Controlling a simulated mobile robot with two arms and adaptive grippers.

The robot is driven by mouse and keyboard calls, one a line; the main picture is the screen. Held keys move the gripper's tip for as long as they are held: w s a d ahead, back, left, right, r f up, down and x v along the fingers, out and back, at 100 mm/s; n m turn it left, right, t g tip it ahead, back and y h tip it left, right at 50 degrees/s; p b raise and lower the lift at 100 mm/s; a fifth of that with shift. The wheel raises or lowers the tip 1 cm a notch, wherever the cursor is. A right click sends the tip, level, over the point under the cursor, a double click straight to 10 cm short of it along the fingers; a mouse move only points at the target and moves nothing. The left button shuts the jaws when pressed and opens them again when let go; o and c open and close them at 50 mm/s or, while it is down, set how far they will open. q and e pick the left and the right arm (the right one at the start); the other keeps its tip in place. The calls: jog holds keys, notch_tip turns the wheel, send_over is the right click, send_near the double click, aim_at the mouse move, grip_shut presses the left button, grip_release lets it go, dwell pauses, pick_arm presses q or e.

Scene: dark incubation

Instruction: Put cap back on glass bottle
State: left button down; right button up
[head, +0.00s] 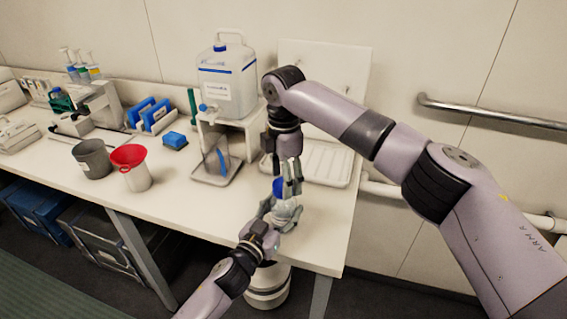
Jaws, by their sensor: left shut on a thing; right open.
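A clear glass bottle (287,211) stands upright near the right end of the bench. A blue cap (279,187) shows at the top of the bottle; I cannot tell whether it is seated on the neck. My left gripper (279,214) comes from the front and is shut on the bottle's body. My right gripper (289,181) points down from above, open, with its fingers around or just beside the cap. The fingers partly hide the cap and the bottle's neck.
A large water container (228,85) on a white stand is behind to the left. A white tray (325,163) lies behind the bottle. A red funnel (128,155) and a grey bin (92,158) stand further left. The bench's right edge is close to the bottle.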

jog(key=shift+f, duration=0.9)
jog(key=c, duration=1.2)
jog(key=m, duration=0.3)
jog(key=shift+m, duration=0.4)
jog(key=m, duration=1)
jog(key=shift+s, duration=0.1)
jog(key=m, duration=0.4)
jog(key=o, duration=1.3)
jog(key=shift+o, duration=0.2)
